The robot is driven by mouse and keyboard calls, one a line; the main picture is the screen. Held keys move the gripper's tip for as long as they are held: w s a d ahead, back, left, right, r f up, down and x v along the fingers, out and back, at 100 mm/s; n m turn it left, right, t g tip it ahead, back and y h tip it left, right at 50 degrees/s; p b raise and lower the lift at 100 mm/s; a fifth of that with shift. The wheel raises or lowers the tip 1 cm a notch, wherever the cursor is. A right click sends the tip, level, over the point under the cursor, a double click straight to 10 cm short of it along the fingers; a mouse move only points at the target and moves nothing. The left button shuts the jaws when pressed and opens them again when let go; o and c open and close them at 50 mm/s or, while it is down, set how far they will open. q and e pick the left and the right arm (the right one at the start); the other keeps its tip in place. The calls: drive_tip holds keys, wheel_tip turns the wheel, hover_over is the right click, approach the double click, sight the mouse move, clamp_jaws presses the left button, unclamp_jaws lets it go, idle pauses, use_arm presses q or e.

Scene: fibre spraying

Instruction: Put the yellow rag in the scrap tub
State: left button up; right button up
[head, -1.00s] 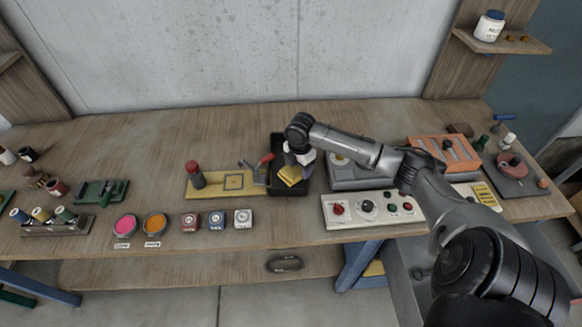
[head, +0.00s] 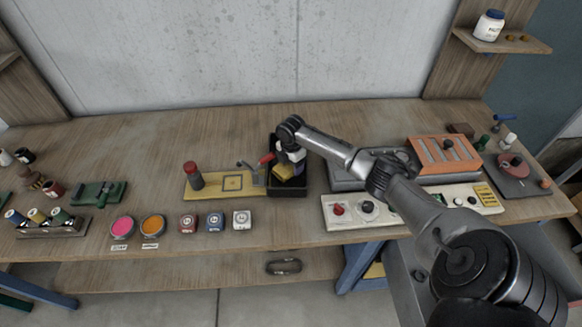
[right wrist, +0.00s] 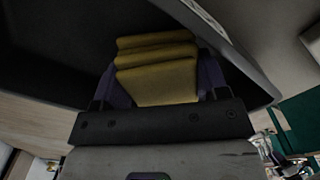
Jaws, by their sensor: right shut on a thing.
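The yellow rag (head: 293,183) is folded in layers and held between the fingers of my right gripper (head: 287,172). The right wrist view shows the rag (right wrist: 156,66) pinched between both fingers (right wrist: 162,78). The black scrap tub (head: 288,191) stands on the bench, left of the grey machine. The gripper and rag are within the tub's opening, near its right side; the dark tub wall (right wrist: 60,45) surrounds them in the wrist view. Whether the rag touches the tub floor cannot be told. My left gripper is out of view.
A yellow board (head: 210,186) with a red-topped post and a red-handled tool sits close left of the tub. The grey machine (head: 350,183) and a white control panel (head: 340,224) are close on the right. Several small tins stand in front. The bench behind is clear.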

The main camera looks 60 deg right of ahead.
drive_tip(key=shift+f, duration=0.7)
drive_tip(key=shift+f, duration=0.15)
drive_tip(key=o, duration=0.6)
wheel_tip(320, 180, up, 12)
drive_tip(key=shift+r+p, duration=0.2)
drive_tip(key=shift+p, duration=0.45)
